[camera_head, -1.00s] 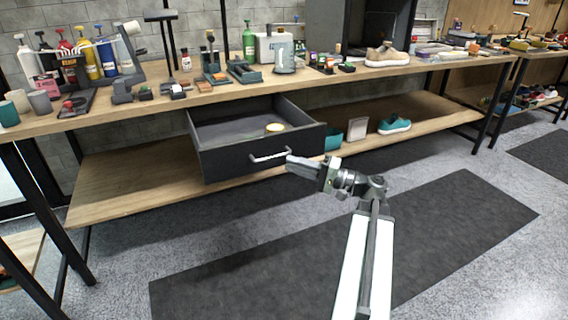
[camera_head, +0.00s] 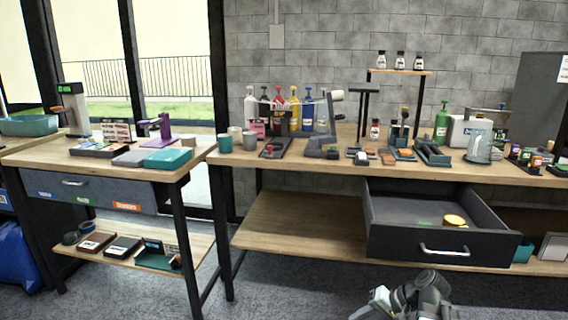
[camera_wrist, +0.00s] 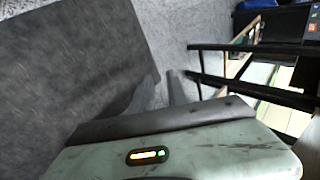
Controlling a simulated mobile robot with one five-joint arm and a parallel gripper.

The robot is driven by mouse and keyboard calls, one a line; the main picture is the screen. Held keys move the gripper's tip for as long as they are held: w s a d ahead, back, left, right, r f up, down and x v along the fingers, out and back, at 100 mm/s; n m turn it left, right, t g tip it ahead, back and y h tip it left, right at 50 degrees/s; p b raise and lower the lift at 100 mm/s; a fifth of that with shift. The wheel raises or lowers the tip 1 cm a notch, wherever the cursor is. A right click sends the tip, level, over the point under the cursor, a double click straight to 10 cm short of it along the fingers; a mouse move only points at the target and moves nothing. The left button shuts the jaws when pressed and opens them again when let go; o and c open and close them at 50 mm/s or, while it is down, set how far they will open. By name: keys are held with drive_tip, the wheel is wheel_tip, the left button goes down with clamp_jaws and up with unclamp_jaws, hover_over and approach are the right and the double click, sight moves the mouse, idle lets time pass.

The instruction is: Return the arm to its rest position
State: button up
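My arm (camera_head: 405,298) shows at the bottom edge of the head view, low in front of the workbench and below the open drawer; much of it is cut off by the frame. In the wrist view, my gripper (camera_wrist: 163,80) has its two grey fingers apart with bare floor between them and nothing held.
The dark drawer (camera_head: 445,250) stands open, with a round yellow-lidded tin (camera_head: 454,220) inside. The workbench (camera_head: 330,163) carries bottles, cups and tools. A smaller side table (camera_head: 50,158) stands left. Floor is clear between the tables and at the front left.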

drive_tip(key=s+a+f+n+g+h+p, duration=0.2)
drive_tip(key=s+a+f+n+g+h, duration=0.15)
drive_tip(key=a+h, duration=0.4)
wheel_tip(320, 180, up, 37)
drive_tip(key=d+p, duration=0.1)
drive_tip(key=p, duration=3.5)
drive_tip(key=shift+w+f+p, duration=0.2)
drive_tip(key=shift+p, duration=0.1)
